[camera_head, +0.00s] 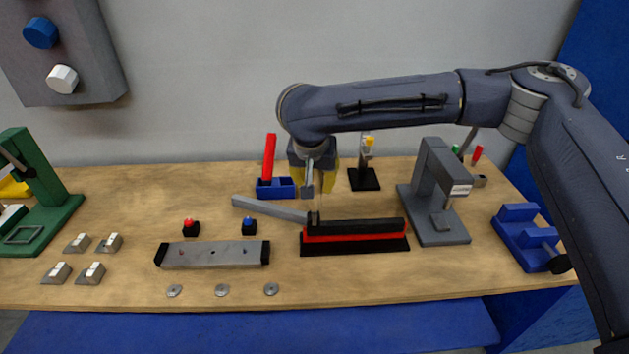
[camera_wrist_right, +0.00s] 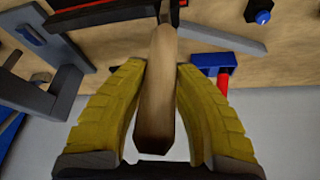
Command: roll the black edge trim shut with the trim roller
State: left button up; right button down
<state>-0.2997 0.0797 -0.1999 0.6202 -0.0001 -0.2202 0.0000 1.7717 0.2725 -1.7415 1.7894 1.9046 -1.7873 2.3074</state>
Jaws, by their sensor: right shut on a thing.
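The black edge trim (camera_head: 375,225) lies along a red strip (camera_head: 340,238) on a black base, right of the table's middle. It also shows at the top of the right wrist view, with its black base (camera_wrist_right: 95,22). My right gripper (camera_head: 318,188) is above the left end of the trim, pointing down. Its yellow fingers (camera_wrist_right: 162,75) are shut on a wooden handle (camera_wrist_right: 157,105), seemingly the trim roller's. The roller's working end is small and partly hidden near the trim's left end; I cannot tell whether it touches. My left gripper is out of view.
A grey bar (camera_head: 268,209) slants up-left from the trim's left end. A blue tray (camera_head: 275,188) with a red upright part stands behind. A grey press (camera_head: 440,200) stands close right, a blue vise (camera_head: 525,235) farther right. Wood is clear in front of the base.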

jog(key=shift+w+d, duration=0.1)
jog(key=shift+d, duration=1.25)
jog(key=shift+w+d, duration=0.1)
jog(key=shift+d, duration=1.35)
jog(key=shift+d, duration=1.4)
jog(key=shift+w+d, duration=0.1)
jog(key=shift+d, duration=1.25)
